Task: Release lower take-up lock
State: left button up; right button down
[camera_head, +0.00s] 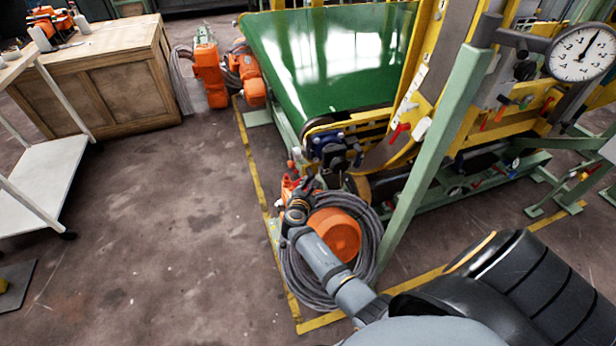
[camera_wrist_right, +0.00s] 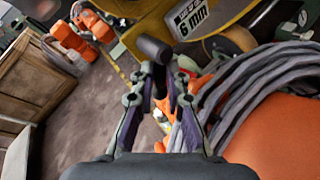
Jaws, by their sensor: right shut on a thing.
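My right gripper (camera_head: 312,182) reaches down to the near corner of the green conveyor (camera_head: 325,50). In the right wrist view its two fingers (camera_wrist_right: 160,75) are closed around a black handle (camera_wrist_right: 152,49). The handle's rounded end sticks out beyond the fingertips. A dark mechanism (camera_head: 333,150) with knobs sits at the conveyor's end, just above the gripper in the head view. I cannot tell which part of it is the lower take-up lock. My left gripper is not in view.
An orange drum (camera_head: 335,233) with a coiled grey hose (camera_head: 290,262) lies beside my right forearm. A green post (camera_head: 435,140) rises to the right. A yellow plate marked 6 mm (camera_wrist_right: 195,18) is close to the handle. Open floor (camera_head: 170,220) lies left.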

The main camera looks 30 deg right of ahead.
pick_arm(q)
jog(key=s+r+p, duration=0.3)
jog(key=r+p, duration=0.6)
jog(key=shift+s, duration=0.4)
pick_arm(e)
jog(key=shift+r+m+y, duration=0.45)
jog(key=shift+m+y, duration=0.6)
jog(key=shift+y, duration=0.05)
jog(key=shift+r+m+y, duration=0.45)
jog(key=shift+m+y, duration=0.6)
jog(key=shift+y, duration=0.05)
jog(key=c, duration=1.3)
grip_release()
jog(key=shift+f, duration=0.1)
jog(key=shift+c, duration=0.2)
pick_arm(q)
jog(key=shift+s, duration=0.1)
